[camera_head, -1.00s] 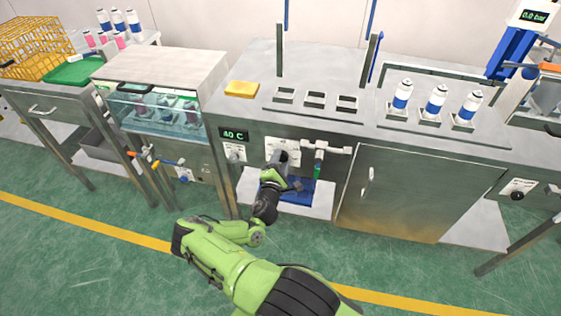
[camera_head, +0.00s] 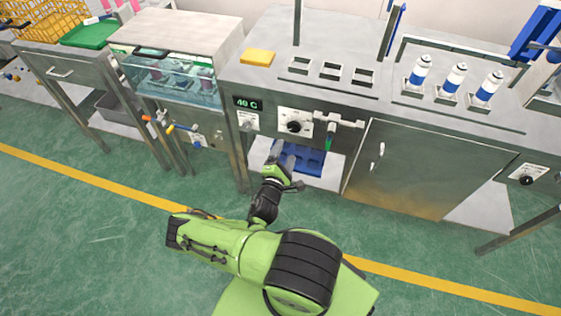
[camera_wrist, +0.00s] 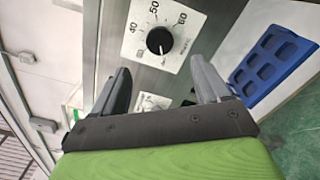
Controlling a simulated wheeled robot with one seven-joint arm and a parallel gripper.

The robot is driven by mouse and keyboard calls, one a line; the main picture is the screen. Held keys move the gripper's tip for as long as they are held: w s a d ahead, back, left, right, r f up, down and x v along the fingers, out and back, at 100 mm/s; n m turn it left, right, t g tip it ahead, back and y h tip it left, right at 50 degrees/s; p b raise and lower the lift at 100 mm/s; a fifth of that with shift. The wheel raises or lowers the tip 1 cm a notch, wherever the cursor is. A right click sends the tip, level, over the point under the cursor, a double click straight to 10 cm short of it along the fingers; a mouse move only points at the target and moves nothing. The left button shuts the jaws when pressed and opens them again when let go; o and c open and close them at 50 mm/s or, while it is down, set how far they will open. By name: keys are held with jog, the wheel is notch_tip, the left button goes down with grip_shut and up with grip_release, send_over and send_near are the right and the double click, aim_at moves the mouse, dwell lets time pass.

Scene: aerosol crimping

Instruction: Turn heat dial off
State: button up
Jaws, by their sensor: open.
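The heat dial (camera_head: 294,126) is a round black knob on a white plate on the bench front, right of a green-lit display (camera_head: 248,103) reading 40 C. In the wrist view the dial (camera_wrist: 159,40) shows marks 40, 50 and 60 around it, and a light mark near the knob's lower edge. My gripper (camera_head: 281,150) is below and in front of the dial in the head view. In the wrist view my gripper (camera_wrist: 160,85) has its two fingers spread with nothing between them, the knob lying beyond the tips and apart from them.
A smaller white plate (camera_head: 248,121) sits under the display. A blue tray (camera_head: 312,161) lies on the low shelf behind my gripper. A closed cabinet door (camera_head: 430,165) stands to the right. The floor in front is open.

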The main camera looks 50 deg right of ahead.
jog(key=v, duration=0.5)
jog(key=shift+s+a+p, duration=0.15)
jog(key=shift+a+p, duration=0.1)
jog(key=shift+p, duration=0.1)
jog(key=a+r+m+g+y+p, duration=0.2)
jog(key=a+r+m+g+y, duration=0.35)
jog(key=r, duration=0.55)
jog(key=a+r+m+g+y+p, duration=0.2)
jog(key=a+r+m+y, duration=0.4)
jog(key=a+r+m, duration=0.4)
jog(key=s+a+r+n+t+y+p, duration=0.1)
jog(key=s+a+r+n+t+y, duration=0.1)
jog(key=r, duration=0.7)
jog(key=s+a+r+n+t+y+p, duration=0.1)
jog(key=s+a+r+n+t+y, duration=0.1)
jog(key=s+a+r, duration=0.5)
notch_tip(320, 180, up, 3)
jog(key=shift+s+a+r+n+t+y, duration=0.1)
jog(key=shift+s+a+n+t+y, duration=0.4)
jog(key=shift+t, duration=0.55)
jog(key=shift+s+d, duration=0.15)
jog(key=shift+d, duration=0.05)
